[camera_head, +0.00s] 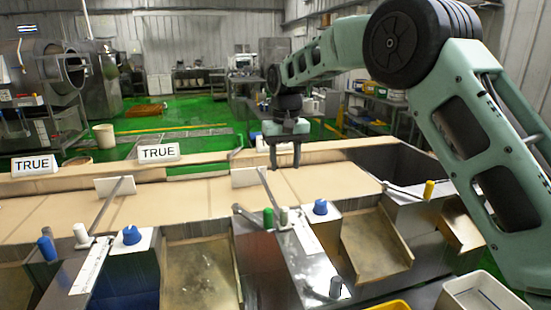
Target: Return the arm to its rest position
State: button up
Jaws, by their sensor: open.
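My arm, pale green with black joints, reaches in from the right side of the head view and bends over toward the middle. My gripper (285,156) hangs at its end, pointing down above the far part of the tan sorting table (200,204). I cannot tell exactly how high the fingertips are above the table surface.
Metal levers (111,206) and blue knobs (132,235) line the table's near side. Metal chutes (199,275) slope toward me. Signs reading TRUE (158,153) stand at the back left. A white bin (480,293) sits front right. Rotary drums (38,68) stand far left.

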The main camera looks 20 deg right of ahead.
jog(key=s+a+n+y+b, duration=0.1)
jog(key=s+a, duration=0.3)
jog(key=s, duration=0.2)
jog(key=s+a+n, duration=0.1)
jog(key=s+a, duration=0.2)
jog(key=s, duration=0.3)
jog(key=s+f+n+b, duration=0.1)
jog(key=s+f+n, duration=0.2)
jog(key=s, duration=1.2)
jog(key=s+f+n+b, duration=0.1)
jog(key=s+f, duration=0.4)
jog(key=s, duration=1)
jog(key=shift+s+d+n, duration=0.2)
jog(key=shift+d+n, duration=0.2)
jog(key=shift+n, duration=0.5)
jog(key=shift+f, duration=0.1)
